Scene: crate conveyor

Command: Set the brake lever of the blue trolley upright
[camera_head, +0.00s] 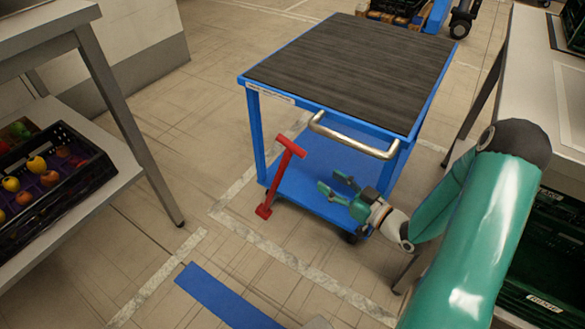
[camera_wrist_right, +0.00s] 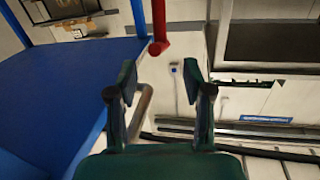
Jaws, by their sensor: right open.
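The blue trolley (camera_head: 325,115) has a dark ribbed top, a lower blue shelf and a metal push handle (camera_head: 352,139). Its red brake lever (camera_head: 279,178) rises from a red foot by the near left corner. It leans to the right in the head view compared with the trolley's leg, its short crossbar at the top. My right gripper (camera_head: 334,187) is open and empty, below the handle and right of the lever, apart from it. In the right wrist view the red lever (camera_wrist_right: 158,26) shows beyond the open fingers (camera_wrist_right: 160,76). My left gripper is out of view.
A metal table (camera_head: 100,75) with a black crate of fruit (camera_head: 68,190) on its lower shelf stands at the left. A pale worktop (camera_head: 560,90) with dark green crates lies at the right. Blue tape (camera_head: 225,298) marks the clear floor in front.

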